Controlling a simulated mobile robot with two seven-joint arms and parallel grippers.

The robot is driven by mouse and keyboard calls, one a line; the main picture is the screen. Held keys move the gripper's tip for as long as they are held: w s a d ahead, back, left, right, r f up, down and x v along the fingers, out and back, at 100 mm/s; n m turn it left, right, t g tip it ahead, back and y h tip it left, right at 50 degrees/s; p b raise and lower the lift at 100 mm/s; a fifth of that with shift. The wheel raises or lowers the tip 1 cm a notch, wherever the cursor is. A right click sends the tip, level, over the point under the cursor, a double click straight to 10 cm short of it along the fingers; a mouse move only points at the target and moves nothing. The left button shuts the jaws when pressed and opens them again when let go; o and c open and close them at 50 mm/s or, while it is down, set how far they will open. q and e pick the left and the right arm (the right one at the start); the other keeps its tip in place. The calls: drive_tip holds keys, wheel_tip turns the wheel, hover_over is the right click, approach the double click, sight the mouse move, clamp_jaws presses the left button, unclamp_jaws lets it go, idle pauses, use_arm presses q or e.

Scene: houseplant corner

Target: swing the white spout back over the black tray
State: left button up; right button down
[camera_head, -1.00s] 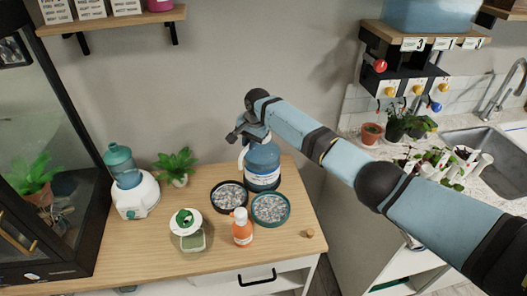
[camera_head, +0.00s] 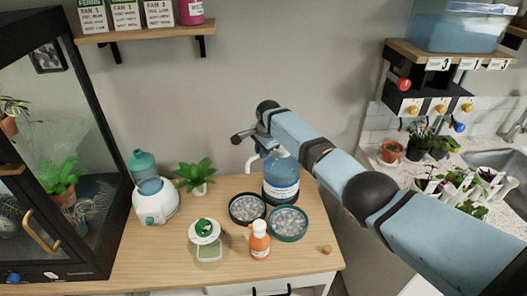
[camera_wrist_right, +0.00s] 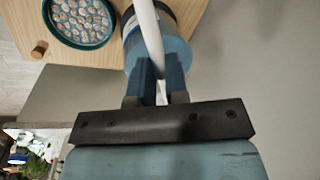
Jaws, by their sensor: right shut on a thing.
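The blue bottle (camera_head: 281,178) stands at the back of the wooden table. Its white spout (camera_head: 250,163) comes out from the top and points left in the head view; its exact place above the trays is hard to judge. The black tray (camera_head: 233,217) with pebbles sits in front and left of the bottle. My right gripper (camera_head: 263,142) is at the bottle's top. In the right wrist view its fingers (camera_wrist_right: 161,88) are shut on the white spout (camera_wrist_right: 147,35), with the blue bottle (camera_wrist_right: 176,50) below. My left gripper is not in view.
A teal tray (camera_head: 305,229) with pebbles sits right of the black one. An orange bottle (camera_head: 259,243), a green-topped jar (camera_head: 207,233), a white humidifier (camera_head: 155,202) and a small plant (camera_head: 196,178) stand nearby. A cork (camera_head: 326,249) lies at the right.

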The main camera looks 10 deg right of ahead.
drive_tip(key=shift+w+d+r, duration=0.1)
drive_tip(key=shift+r, duration=0.05)
drive_tip(key=c, duration=1.1)
unclamp_jaws()
drive_tip(key=r, duration=0.4)
drive_tip(key=s+d+r, duration=0.1)
drive_tip(key=r, duration=0.4)
drive_tip(key=s+r, duration=0.1)
drive_tip(key=r, duration=0.3)
drive_tip(key=shift+s+d+r, duration=0.15)
drive_tip(key=shift+r, duration=0.05)
drive_tip(key=shift+f, duration=0.1)
